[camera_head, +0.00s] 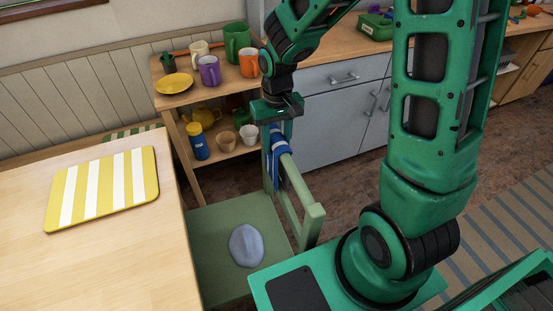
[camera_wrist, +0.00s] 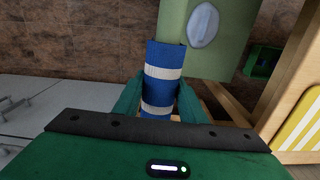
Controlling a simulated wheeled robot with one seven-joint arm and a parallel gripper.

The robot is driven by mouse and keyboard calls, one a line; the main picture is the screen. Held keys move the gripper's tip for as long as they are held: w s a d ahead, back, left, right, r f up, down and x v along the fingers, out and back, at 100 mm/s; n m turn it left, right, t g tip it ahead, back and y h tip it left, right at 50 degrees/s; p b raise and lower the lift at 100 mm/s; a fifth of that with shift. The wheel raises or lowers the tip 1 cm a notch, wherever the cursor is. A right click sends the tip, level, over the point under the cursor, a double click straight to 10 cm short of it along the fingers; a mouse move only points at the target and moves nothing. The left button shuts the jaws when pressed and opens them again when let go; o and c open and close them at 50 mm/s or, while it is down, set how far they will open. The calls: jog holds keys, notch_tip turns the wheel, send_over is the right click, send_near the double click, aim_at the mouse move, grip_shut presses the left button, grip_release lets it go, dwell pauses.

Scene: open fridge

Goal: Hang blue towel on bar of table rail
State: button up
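A blue towel with white stripes (camera_head: 279,147) is folded over the top bar of a green chair's back (camera_head: 294,180). In the wrist view the towel (camera_wrist: 164,75) wraps the bar and lies between my gripper's two green fingers. My gripper (camera_head: 276,117) is right above the towel's far end, pointing down. One finger is on each side of the towel, close against it. I cannot tell whether they press on it. I cannot make out a separate table rail.
A grey-blue oval object (camera_head: 246,245) lies on the chair seat (camera_head: 212,270). A wooden table (camera_head: 95,265) with a yellow-and-white striped mat (camera_head: 103,187) stands left. A shelf (camera_head: 232,150) with mugs and a blue bottle (camera_head: 198,142) is behind, beside grey cabinets (camera_head: 330,125).

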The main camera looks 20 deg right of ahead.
jog(key=shift+r, duration=10.5)
jog(key=shift+c, duration=0.2)
jog(key=s, duration=1.2)
